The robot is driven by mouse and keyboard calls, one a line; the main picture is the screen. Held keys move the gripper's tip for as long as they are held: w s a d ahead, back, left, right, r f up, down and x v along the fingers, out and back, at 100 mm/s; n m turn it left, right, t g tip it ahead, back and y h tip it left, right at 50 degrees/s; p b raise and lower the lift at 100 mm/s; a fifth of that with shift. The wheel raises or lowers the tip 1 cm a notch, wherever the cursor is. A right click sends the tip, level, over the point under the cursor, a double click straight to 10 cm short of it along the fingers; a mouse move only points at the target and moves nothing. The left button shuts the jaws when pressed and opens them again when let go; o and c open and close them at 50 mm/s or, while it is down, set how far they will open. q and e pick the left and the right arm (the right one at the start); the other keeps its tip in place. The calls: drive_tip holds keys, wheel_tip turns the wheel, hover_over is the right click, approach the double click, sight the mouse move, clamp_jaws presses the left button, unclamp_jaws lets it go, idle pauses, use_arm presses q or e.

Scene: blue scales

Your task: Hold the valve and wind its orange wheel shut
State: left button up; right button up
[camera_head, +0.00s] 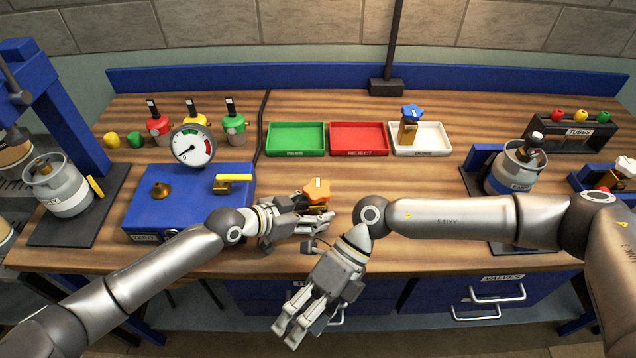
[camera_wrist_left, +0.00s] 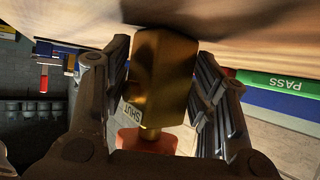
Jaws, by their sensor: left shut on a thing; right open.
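The valve has an orange wheel (camera_head: 317,190) on top and stands upright at the middle of the workbench near its front. Its brass body (camera_wrist_left: 163,75) fills the middle of the left wrist view, with a small SHUT label beside the stem and the wheel (camera_wrist_left: 148,140) below it in that picture. My left gripper (camera_head: 318,218) is shut on the brass body from the left, with a finger on each side. My right gripper (camera_head: 288,335) is open and empty, pointing down in front of the bench's front edge, apart from the valve.
Green PASS (camera_head: 296,152), red REJECT (camera_head: 360,152) and white DONE (camera_head: 436,151) trays line the back. A blue-wheeled valve (camera_head: 410,122) stands in DONE. A blue gauge box (camera_head: 190,205) is left of the valve; a gas canister (camera_head: 514,172) stands right, behind my right arm.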

drive_tip(key=w+r+n+t+h, duration=0.25)
drive_tip(key=w+r+t, duration=0.2)
drive_tip(key=w, duration=0.45)
drive_tip(key=w+r+n+t+h, duration=0.25)
drive_tip(key=w+r+n, duration=0.2)
drive_tip(key=w, duration=0.55)
wheel_tip(320, 180, up, 8)
drive_tip(key=n+t+h, duration=0.1)
drive_tip(key=h, duration=0.1)
hover_over(318, 188)
wheel_tip(318, 188, down, 12)
drive_tip(key=shift+f, duration=0.1)
drive_tip(key=shift+c, duration=0.5)
drive_tip(key=c, duration=0.9)
